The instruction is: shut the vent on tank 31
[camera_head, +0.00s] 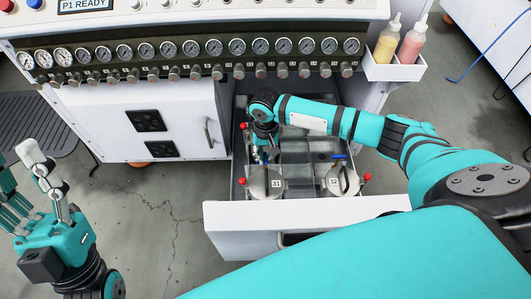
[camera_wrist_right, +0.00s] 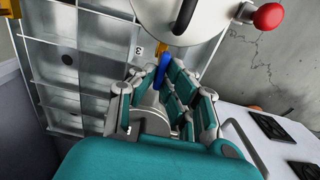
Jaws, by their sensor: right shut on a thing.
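Tank 31 (camera_head: 258,188) has a round grey lid with a "31" label and sits in the open drawer (camera_head: 225,222). My right gripper (camera_head: 262,143) points down at its far edge. In the right wrist view, the fingers of that gripper (camera_wrist_right: 162,85) are closed around a blue lever (camera_wrist_right: 163,66) beside the lid (camera_wrist_right: 205,20). A yellow fitting shows behind the lever. A red ball knob (camera_wrist_right: 268,16) stands out from the lid's side. My left gripper (camera_head: 40,185) is open and empty at the far left, over the floor.
Tank 32 (camera_head: 335,184), with its own blue lever (camera_head: 339,157), is to the right in the same drawer. A row of gauges (camera_head: 190,48) runs along the panel above. A bottle holder (camera_head: 393,69) hangs at the upper right. Floor is clear left of the drawer.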

